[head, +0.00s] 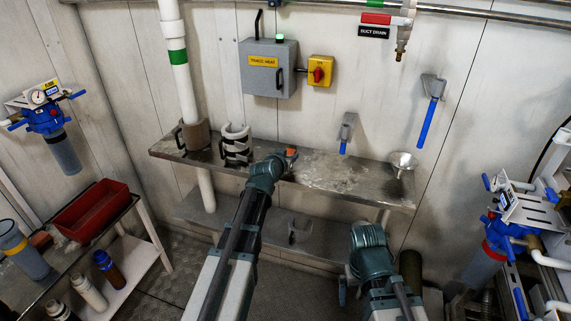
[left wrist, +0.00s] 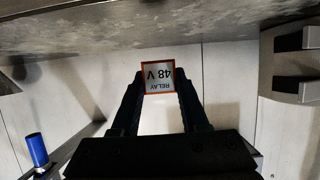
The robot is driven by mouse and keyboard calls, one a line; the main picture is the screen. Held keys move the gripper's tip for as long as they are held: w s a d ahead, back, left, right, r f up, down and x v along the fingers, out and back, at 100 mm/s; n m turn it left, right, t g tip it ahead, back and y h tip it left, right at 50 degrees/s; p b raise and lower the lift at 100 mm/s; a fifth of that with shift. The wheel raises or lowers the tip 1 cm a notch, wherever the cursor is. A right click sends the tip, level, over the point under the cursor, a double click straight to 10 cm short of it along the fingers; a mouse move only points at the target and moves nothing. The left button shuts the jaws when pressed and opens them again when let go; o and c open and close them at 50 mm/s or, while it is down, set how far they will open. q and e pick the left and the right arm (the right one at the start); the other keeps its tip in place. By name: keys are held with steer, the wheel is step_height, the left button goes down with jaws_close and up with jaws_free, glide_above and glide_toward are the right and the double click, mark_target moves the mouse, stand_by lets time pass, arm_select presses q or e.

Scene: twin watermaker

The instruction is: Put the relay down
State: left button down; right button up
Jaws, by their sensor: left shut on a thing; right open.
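The relay (head: 291,152) is a small orange-edged block above the metal shelf, near the middle of its length. In the left wrist view the relay (left wrist: 158,77) shows a pale label reading "RELAY 48 V", upside down, between the two dark fingers. My left gripper (head: 284,158) is shut on it; the fingers also show in the left wrist view (left wrist: 158,95). I cannot tell whether the relay touches the shelf. My right gripper (head: 343,291) is low at the front, below the shelf, open and mostly hidden by its own wrist.
The steel shelf (head: 335,180) has bare room right of the relay. A funnel (head: 403,161) stands at its right end, a dark holder (head: 237,145) at its left. A grey heater box (head: 268,68) hangs on the wall behind. A red bin (head: 92,210) sits on the left bench.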

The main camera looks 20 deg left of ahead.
arm_select(q)
steer(key=shift+w+a, duration=0.45)
steer(key=shift+a, duration=0.05)
step_height(320, 180, down, 4)
steer(key=b, duration=0.3)
steer(key=shift+a+r+b, duration=0.1)
steer(key=shift+r+b, duration=0.05)
steer(key=shift+b, duration=0.15)
steer(key=shift+f, duration=0.2)
steer(key=shift+c, duration=2.1)
jaws_free()
steer(key=shift+r, duration=0.1)
steer(key=shift+r, duration=0.15)
